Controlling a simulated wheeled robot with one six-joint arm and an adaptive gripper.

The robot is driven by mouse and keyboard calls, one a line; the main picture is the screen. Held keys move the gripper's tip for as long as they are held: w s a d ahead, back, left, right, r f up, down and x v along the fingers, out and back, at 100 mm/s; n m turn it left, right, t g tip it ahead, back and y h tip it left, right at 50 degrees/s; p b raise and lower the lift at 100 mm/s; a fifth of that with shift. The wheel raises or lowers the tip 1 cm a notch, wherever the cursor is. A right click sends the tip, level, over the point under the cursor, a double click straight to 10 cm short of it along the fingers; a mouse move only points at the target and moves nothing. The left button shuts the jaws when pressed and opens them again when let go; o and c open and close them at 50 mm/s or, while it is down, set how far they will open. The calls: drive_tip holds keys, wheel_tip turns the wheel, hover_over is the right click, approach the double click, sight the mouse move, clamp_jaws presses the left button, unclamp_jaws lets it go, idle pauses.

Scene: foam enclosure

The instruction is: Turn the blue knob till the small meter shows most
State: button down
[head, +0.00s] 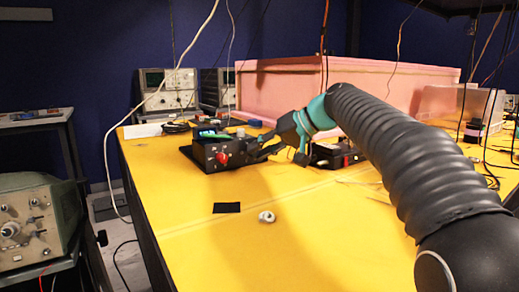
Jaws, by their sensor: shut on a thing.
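A black box (208,160) with a red knob (222,157) on its front stands on the yellow table, left of my gripper. My gripper (262,151) reaches in from the right, and its dark fingers are closed at the right part of this box's front. What they grip, apparently the blue knob, is hidden between them. Green and blue parts (211,134) show on top of the box. I cannot make out the small meter or its reading.
A second black box (325,156) stands right of my gripper, behind the arm. A pink foam enclosure (280,95) stands at the back. A black patch (227,208) and a small pale ring-like piece (267,216) lie on the yellow table (185,225). Cables hang above.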

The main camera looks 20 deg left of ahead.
drive_tip(key=shift+w+d+g+y, duration=0.1)
drive_tip(key=shift+g+y, duration=0.2)
drive_tip(key=shift+y, duration=0.1)
drive_tip(key=c, duration=1)
unclamp_jaws()
drive_tip(key=shift+o, duration=0.2)
drive_tip(key=v, duration=1.2)
